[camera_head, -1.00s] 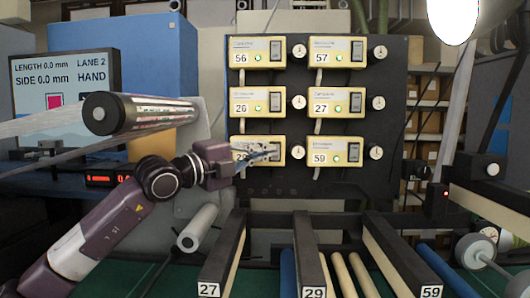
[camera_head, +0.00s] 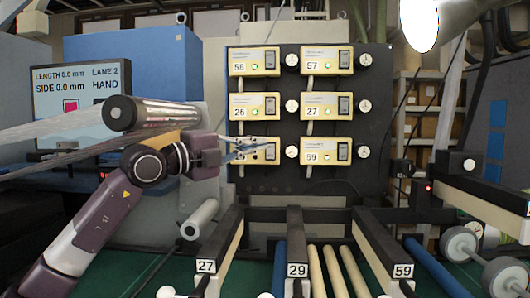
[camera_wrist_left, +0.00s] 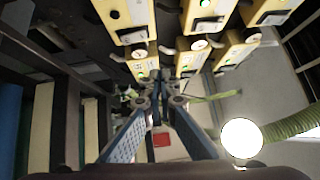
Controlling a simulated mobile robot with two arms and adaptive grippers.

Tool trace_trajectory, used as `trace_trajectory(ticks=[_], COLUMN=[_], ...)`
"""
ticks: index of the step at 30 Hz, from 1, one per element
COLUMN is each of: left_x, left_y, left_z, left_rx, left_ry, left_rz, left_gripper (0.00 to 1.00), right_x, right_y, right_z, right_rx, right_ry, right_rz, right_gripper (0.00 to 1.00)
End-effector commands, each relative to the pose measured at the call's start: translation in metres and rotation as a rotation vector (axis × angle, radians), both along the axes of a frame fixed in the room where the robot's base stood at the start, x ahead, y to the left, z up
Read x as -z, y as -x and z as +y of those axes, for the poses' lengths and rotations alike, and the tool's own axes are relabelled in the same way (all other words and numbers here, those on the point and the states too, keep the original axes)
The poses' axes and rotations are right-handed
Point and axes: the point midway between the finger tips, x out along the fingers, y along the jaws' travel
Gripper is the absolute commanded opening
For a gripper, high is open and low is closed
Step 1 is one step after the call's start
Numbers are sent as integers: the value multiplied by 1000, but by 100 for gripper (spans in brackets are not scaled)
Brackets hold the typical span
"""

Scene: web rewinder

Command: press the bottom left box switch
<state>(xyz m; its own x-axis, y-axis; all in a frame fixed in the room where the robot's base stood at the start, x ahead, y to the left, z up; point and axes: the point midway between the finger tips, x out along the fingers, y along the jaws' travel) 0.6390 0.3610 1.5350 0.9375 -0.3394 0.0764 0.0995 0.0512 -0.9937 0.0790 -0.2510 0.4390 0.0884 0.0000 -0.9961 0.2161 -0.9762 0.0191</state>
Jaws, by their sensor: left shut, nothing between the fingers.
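The bottom left box (camera_head: 238,158) is a yellow box with a pale label on the dark panel, in the lowest row of the left column. My left gripper (camera_head: 270,147) is shut and empty, and its fingers lie across the front of this box in the head view. They cover part of its label and switch area; I cannot tell whether they touch. In the left wrist view, the left gripper's fingers (camera_wrist_left: 176,88) meet below several yellow boxes. Which of those is the bottom left box is not clear there. My right gripper is not in view.
The bottom right box (camera_head: 320,152), marked 59, is close beside, with a round dial (camera_head: 292,152) between. Box 26 (camera_head: 250,106) is just above. A metal roller (camera_head: 155,114) lies above my left arm. Rails marked 27, 29 and 59 stand below the panel.

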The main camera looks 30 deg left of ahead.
Motion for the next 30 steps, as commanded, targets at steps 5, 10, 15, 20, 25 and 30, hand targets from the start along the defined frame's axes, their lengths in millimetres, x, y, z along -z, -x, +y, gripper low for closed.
trace_trajectory(ticks=[5, 10, 15, 20, 25, 30], left_x=[5, 1, -2, -4, -4, -4], left_y=[27, 54, 70, 74, 73, 73], left_z=[11, 21, 26, 27, 27, 27], left_rx=[-3, -3, -2, 0, 0, -1], left_ry=[-1, -1, -1, 0, 1, 1], left_rz=[3, 3, 4, 5, 4, 4], left_gripper=[0, 0, 0, 0, 0, 0], right_x=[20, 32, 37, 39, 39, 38], right_y=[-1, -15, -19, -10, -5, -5], right_z=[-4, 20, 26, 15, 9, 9], right_rx=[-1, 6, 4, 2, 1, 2], right_ry=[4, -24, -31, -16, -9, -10], right_rz=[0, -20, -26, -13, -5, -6], right_gripper=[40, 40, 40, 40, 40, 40])
